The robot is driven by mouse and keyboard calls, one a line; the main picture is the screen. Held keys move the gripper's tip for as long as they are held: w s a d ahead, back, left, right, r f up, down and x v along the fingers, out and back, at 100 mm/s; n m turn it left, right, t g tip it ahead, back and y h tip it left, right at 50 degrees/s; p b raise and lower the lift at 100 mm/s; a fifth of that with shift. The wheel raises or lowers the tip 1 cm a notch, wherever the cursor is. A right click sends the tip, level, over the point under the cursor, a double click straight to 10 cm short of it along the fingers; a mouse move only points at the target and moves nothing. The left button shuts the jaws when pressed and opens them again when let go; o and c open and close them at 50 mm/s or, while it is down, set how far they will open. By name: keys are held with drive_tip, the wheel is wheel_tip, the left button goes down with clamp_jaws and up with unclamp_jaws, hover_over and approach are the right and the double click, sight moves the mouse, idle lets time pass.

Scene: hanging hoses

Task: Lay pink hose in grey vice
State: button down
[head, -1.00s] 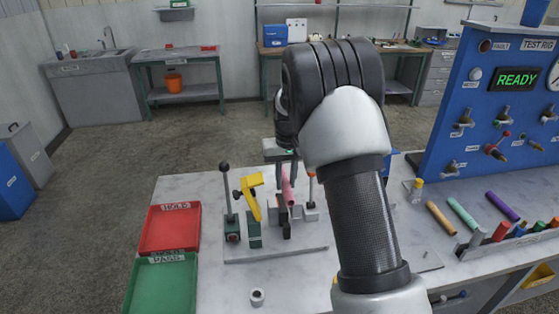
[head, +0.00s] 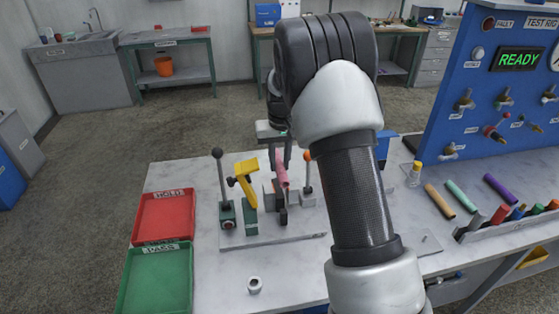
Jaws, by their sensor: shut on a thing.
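The pink hose (head: 282,172) is a short tube, partly hidden by my gripper and arm. My gripper (head: 279,158) points down over the fixture plate and is shut on the hose. The grey vice (head: 308,197) shows as grey blocks below and beside the hose, near an orange-knobbed lever (head: 307,158). The hose is over or between these blocks; whether it touches them I cannot tell.
A yellow clamp (head: 244,183) and a black-knobbed lever (head: 219,170) stand left of the vice on the same plate (head: 265,238). Red (head: 163,216) and green (head: 157,280) trays lie further left. Loose coloured hoses, including a purple one (head: 499,188), lie right.

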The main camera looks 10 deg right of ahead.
sight(281, 169)
drive_tip(key=shift+f+b, duration=1.15)
drive_tip(key=shift+f, duration=1)
drive_tip(key=shift+f+b, duration=1.25)
drive_tip(key=shift+f, duration=0.7)
drive_tip(key=c, duration=1.4)
unclamp_jaws()
drive_tip(key=shift+c, duration=0.2)
drive_tip(key=shift+r, duration=0.1)
wheel_tip(281, 169, up, 17)
drive_tip(key=s, duration=0.2)
drive_tip(key=shift+r+p, duration=0.15)
drive_tip(key=shift+p, duration=0.25)
drive_tip(key=shift+s, duration=0.1)
